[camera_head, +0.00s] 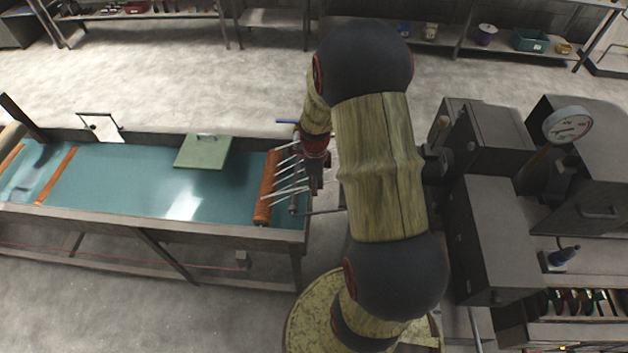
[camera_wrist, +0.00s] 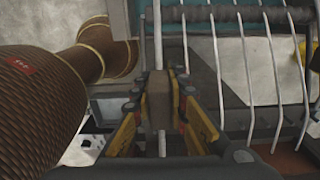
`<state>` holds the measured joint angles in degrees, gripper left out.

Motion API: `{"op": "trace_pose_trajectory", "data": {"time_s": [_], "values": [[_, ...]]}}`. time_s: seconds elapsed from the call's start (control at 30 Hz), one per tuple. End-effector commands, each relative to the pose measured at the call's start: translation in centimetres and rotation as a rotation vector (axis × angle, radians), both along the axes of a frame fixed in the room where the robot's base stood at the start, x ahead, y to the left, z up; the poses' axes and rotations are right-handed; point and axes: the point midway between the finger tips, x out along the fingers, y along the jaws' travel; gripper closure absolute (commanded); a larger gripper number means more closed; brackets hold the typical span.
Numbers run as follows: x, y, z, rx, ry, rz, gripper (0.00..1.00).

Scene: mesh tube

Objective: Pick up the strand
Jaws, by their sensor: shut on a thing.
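In the wrist view a pale strand (camera_wrist: 158,50) runs down between the fingers of my gripper (camera_wrist: 160,100). The fingers are closed on it, and its lower part passes on below them. Several more white strands (camera_wrist: 249,75) hang side by side to the right, apart from the fingers. In the head view the strands (camera_head: 288,178) reach from an orange-brown roller (camera_head: 267,187) at the right end of the teal trough toward my gripper. My arm hides much of the area right of them, and the fingertips are hard to make out there.
The long trough (camera_head: 110,185) holds teal liquid or a teal surface, with a green plate (camera_head: 203,152) at its far edge. Dark machine housings (camera_head: 492,230) and a round gauge (camera_head: 567,125) stand close on the right. Shelves line the back, with open floor before them.

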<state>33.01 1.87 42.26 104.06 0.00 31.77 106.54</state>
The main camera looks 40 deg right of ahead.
Motion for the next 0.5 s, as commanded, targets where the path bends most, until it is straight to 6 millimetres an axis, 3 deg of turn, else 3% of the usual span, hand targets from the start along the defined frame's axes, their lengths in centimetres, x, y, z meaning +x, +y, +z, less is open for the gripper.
{"op": "trace_pose_trajectory", "data": {"time_s": [0.03, 0.5], "values": [[-0.5, 0.4, 1.3, -0.001, -0.001, 0.0, 1.0], [-5.9, 5.0, 4.1, 0.0, 0.0, 0.001, 1.0]]}}
